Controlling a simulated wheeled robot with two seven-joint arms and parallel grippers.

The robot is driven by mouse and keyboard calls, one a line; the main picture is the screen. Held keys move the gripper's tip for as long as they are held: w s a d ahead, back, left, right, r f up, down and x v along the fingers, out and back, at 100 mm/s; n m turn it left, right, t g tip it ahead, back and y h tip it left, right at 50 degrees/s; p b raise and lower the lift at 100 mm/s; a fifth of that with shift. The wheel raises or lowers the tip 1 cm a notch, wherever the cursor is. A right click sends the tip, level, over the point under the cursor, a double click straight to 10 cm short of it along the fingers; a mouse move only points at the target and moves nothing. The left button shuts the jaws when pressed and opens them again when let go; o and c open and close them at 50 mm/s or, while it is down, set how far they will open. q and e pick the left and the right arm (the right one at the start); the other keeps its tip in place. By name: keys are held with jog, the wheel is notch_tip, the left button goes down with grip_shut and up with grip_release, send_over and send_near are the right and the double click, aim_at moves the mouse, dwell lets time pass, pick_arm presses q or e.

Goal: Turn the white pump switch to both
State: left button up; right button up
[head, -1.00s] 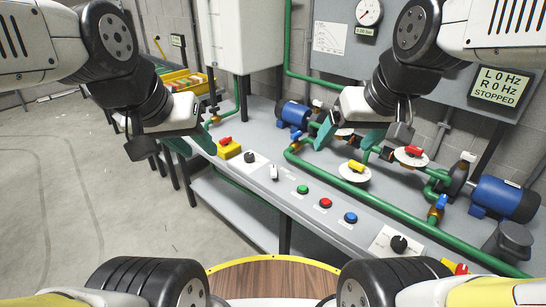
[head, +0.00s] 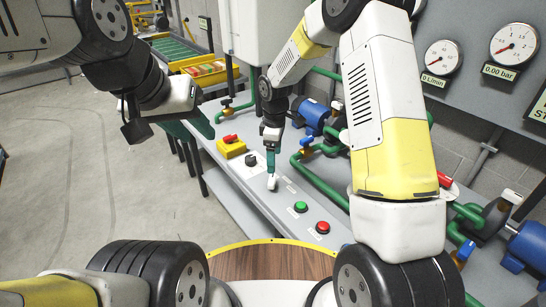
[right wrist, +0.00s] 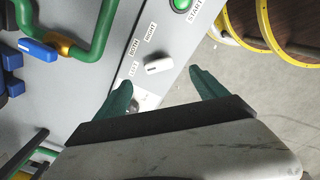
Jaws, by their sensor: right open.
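The white pump switch (head: 272,182) is a small elongated knob on the grey sloping panel. In the right wrist view the white knob (right wrist: 158,66) lies beside the labels LEFT, BOTH and RIGHT, and its marked end seems to face LEFT. My right gripper (head: 271,160) hangs just above the switch, pointing down. In the right wrist view its two green fingers (right wrist: 162,90) are spread, with the knob ahead of the gap and not held. My left gripper (head: 190,125) is off to the left, away from the panel; its jaw gap is unclear.
A black knob (head: 251,160) and a red switch on a yellow box (head: 231,146) are left of the white switch. Green (head: 301,207) and red (head: 322,227) buttons are on its right. Green pipes (head: 325,185) and a blue motor (head: 314,115) stand behind.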

aim_at(272, 179)
jog(key=shift+w+a+f+n, duration=0.15)
jog(key=shift+w+a+f, duration=0.05)
jog(key=shift+f, duration=0.4)
jog(key=shift+w+a+f+n, duration=0.15)
jog(key=shift+w+f, duration=0.05)
jog(key=shift+f, duration=0.8)
notch_tip(272, 179, down, 7)
jog(key=c, duration=1.4)
jog(key=shift+o, duration=0.2)
